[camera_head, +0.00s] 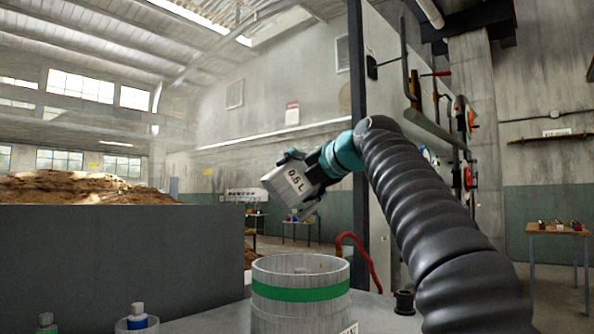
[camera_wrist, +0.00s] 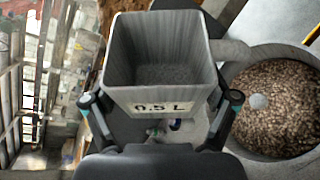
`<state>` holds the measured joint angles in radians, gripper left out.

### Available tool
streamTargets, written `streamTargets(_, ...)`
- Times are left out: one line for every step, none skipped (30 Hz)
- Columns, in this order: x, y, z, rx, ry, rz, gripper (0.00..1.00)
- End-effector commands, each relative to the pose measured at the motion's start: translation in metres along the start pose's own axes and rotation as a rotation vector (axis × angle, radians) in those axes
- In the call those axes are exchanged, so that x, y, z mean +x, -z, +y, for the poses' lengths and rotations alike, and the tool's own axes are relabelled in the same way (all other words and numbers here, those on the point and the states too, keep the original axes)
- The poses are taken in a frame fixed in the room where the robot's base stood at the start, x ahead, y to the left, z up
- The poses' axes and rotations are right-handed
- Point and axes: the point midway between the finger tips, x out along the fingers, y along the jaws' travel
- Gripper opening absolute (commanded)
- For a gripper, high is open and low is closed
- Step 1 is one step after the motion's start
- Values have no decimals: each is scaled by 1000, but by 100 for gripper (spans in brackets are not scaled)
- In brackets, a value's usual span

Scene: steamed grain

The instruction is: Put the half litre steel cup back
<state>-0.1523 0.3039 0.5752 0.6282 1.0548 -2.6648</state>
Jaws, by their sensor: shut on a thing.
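The half litre steel cup (camera_head: 285,184) is a grey square-sided cup with a "0.5 L" label. My gripper (camera_head: 304,180) is shut on it and holds it tilted in the air, above and beyond the green-banded container. In the wrist view the cup (camera_wrist: 163,60) sits between the two fingers of my gripper (camera_wrist: 160,112), with its mouth facing the camera. Its inside looks grey, with no clear contents. A handle-like grey part sticks out at its right side.
A round container with a green band (camera_head: 301,290) stands below the cup; brown grain (camera_wrist: 275,105) shows in a round vessel in the wrist view. A large grey bin (camera_head: 120,262) heaped with brown material is at left. A tool panel (camera_head: 382,130) stands behind my arm.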

Motion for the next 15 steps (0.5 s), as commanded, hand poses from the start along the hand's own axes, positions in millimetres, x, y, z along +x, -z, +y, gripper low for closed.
streamTargets(-2,-4,8,-71,27,0,16)
streamTargets(-2,-4,8,-111,44,1,16)
streamTargets(-1,-3,8,-156,63,2,16)
streamTargets(-1,-3,7,-184,75,2,16)
streamTargets(-1,-3,6,-204,83,1,16)
streamTargets(-1,-3,5,-225,93,1,16)
streamTargets(-1,-3,5,-233,96,1,16)
streamTargets(-1,-3,4,-238,98,1,16)
streamTargets(-1,-2,4,-239,99,1,16)
streamTargets(-1,-2,3,-239,99,0,16)
streamTargets(-1,-2,3,-238,98,0,16)
streamTargets(-1,-2,3,-238,98,0,16)
streamTargets(-1,-2,3,-237,98,0,16)
streamTargets(-1,-2,3,-237,98,0,16)
streamTargets(-1,-2,3,-237,99,-1,16)
